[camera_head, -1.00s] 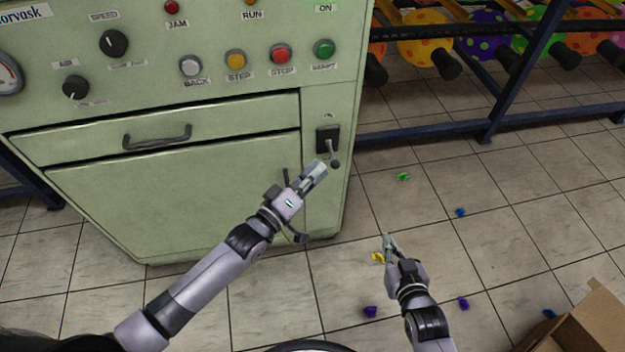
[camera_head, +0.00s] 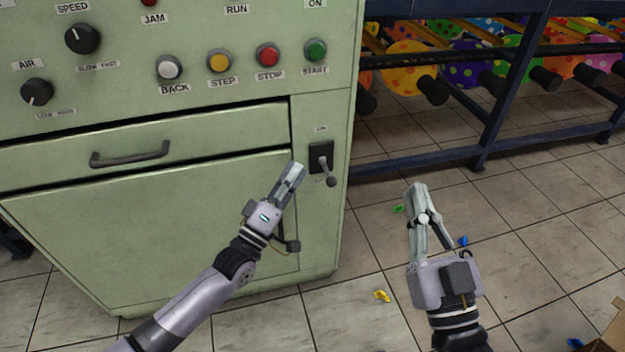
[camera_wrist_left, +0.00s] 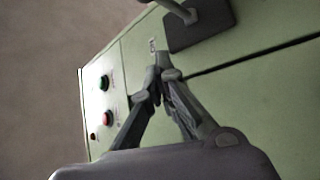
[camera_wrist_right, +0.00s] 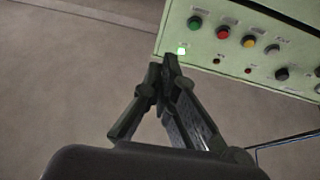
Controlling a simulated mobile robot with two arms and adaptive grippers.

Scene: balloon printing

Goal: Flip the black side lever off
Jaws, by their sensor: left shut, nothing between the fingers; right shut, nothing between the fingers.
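The black side lever (camera_head: 324,167) is on the right part of the green machine's front, below the START button. Its grey stick slants down to a dark knob on a black plate. In the left wrist view the lever's black plate (camera_wrist_left: 205,25) shows at the top, its stick cut off by the frame edge. My left gripper (camera_head: 296,168) is shut and empty, just left of the lever plate in the head view; whether it touches the panel I cannot tell. My right gripper (camera_head: 416,188) is shut and empty, raised to the right of the machine.
The green machine (camera_head: 150,235) carries a drawer handle (camera_head: 130,155) and a row of buttons, including the green START button (camera_head: 315,50). A dark blue rack (camera_head: 490,120) with colourful balloons stands behind at right. Small coloured scraps lie on the tiled floor. A cardboard box (camera_head: 612,335) is at lower right.

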